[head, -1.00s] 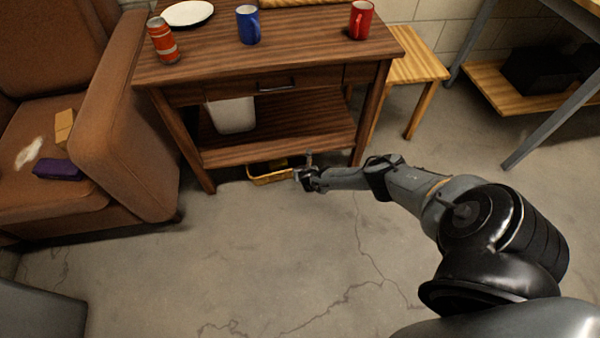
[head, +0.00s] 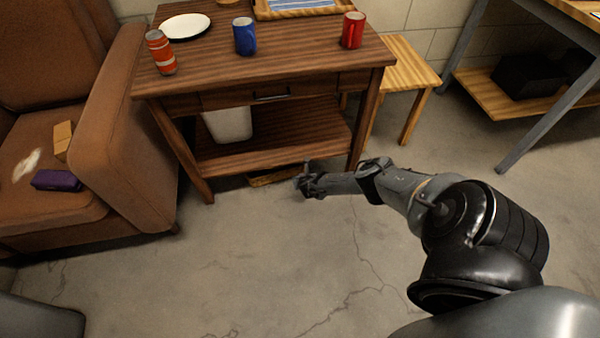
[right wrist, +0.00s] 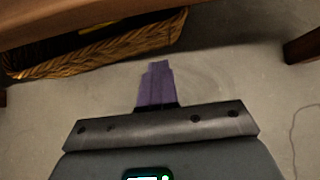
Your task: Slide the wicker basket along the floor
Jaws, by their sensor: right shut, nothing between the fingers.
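The wicker basket (head: 273,177) is on the floor under the low shelf of the wooden table. Only a strip of it shows in the head view; the shelf hides the rest. In the right wrist view its woven side (right wrist: 100,55) runs across the upper left, with something yellow inside at its top edge. My right gripper (head: 308,177) is low over the floor at the table's front, just right of the basket. In the right wrist view its purple fingers (right wrist: 156,85) are shut with nothing between them, apart from the basket. My left gripper is out of view.
A brown armchair (head: 120,140) is at left. The floor (head: 230,260) in front is clear.

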